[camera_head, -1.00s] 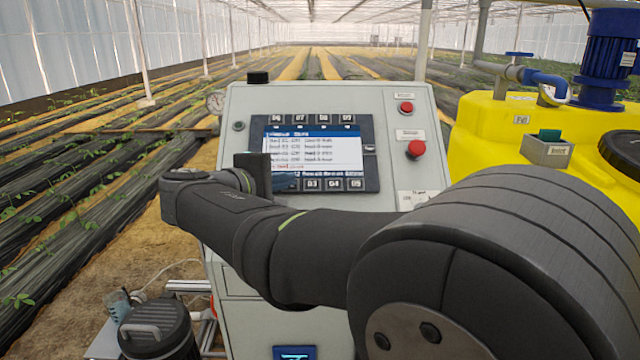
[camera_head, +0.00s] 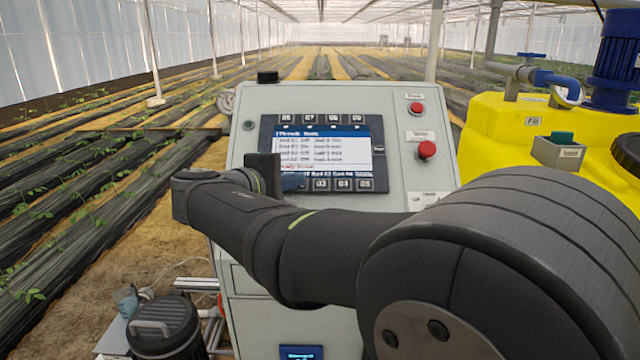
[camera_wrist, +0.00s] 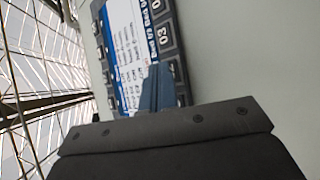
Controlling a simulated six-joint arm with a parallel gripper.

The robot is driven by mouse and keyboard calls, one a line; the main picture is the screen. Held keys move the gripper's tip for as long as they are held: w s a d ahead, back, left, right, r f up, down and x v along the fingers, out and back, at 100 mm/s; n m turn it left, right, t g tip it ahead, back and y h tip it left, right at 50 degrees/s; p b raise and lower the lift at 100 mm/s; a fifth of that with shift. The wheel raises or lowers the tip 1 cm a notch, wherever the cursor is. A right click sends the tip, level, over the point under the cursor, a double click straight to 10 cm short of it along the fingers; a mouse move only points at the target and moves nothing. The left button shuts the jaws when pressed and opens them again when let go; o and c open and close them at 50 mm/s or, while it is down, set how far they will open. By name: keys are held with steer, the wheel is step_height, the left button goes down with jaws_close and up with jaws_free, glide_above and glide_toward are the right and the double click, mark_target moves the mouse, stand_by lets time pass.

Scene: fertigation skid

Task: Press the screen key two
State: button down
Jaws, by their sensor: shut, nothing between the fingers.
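The control panel's screen (camera_head: 330,150) shows lines of text, with a row of keys above and another below. In the lower row, keys three (camera_head: 320,184), four (camera_head: 342,184) and five (camera_head: 364,184) show right of my gripper. Key two is not visible in the head view; my gripper covers that part of the row. Contact cannot be told.
Two red buttons (camera_head: 426,150) sit on the grey cabinet (camera_head: 405,185) right of the screen. A yellow tank (camera_head: 500,125) with a blue motor stands to the right. A dark lidded container (camera_head: 165,328) stands lower left.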

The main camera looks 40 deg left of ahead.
steer(key=shift+s+d+r, duration=0.25)
steer(key=shift+d+r, duration=0.05)
steer(key=shift+r, duration=0.1)
steer(key=shift+s+d+r, duration=0.4)
steer(key=shift+r, duration=0.25)
steer(key=shift+s+d+r, duration=0.4)
steer(key=shift+r, duration=0.2)
steer(key=shift+s+d+r, duration=0.4)
steer(key=shift+r, duration=0.25)
steer(key=shift+f, duration=0.1)
steer(key=r, duration=0.1)
steer(key=s+d+r, duration=0.1)
steer(key=r, duration=0.1)
steer(key=shift+s+d, duration=0.35)
steer(key=shift+d, duration=0.05)
steer(key=shift+f, duration=0.1)
